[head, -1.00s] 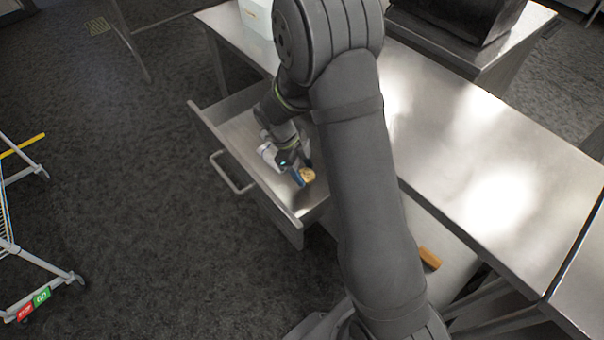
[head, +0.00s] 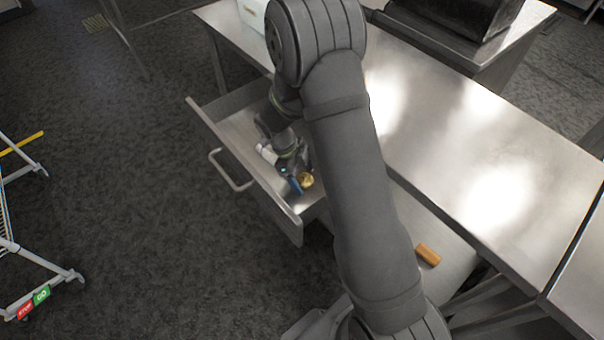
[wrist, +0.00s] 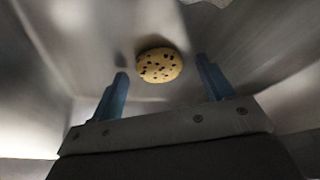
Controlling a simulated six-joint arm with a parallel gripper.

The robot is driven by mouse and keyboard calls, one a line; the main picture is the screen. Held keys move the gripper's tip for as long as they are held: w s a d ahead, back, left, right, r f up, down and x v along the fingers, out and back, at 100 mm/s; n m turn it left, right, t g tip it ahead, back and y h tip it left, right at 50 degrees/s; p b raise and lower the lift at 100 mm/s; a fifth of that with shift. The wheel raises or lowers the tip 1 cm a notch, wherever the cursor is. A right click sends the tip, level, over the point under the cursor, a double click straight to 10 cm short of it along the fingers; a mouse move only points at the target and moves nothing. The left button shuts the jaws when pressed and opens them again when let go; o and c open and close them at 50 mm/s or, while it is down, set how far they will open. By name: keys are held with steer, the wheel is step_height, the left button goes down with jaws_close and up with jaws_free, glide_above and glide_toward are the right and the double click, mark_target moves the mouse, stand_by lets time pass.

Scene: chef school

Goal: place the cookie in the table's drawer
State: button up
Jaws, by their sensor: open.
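The cookie (wrist: 159,65) is round and pale with dark chips. In the wrist view it lies on the metal drawer floor, just beyond and between my blue fingertips, with a gap to each. In the head view my gripper (head: 299,183) is down inside the drawer beside the cookie. My arm hides part of the drawer's right end.
An orange-brown block (head: 428,254) lies on a lower surface right of my arm. A black box (head: 455,15) and a white container (head: 252,14) stand at the back. A wire cart (head: 30,240) stands at the left.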

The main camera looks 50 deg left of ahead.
mark_target(308, 180)
steer(key=v, duration=1.2)
steer(key=x, duration=1.1)
steer(key=shift+d+f, duration=0.15)
steer(key=shift+f, duration=0.1)
steer(key=shift+w+r, duration=0.1)
steer(key=shift+r, duration=1.45)
steer(key=shift+f, duration=0.15)
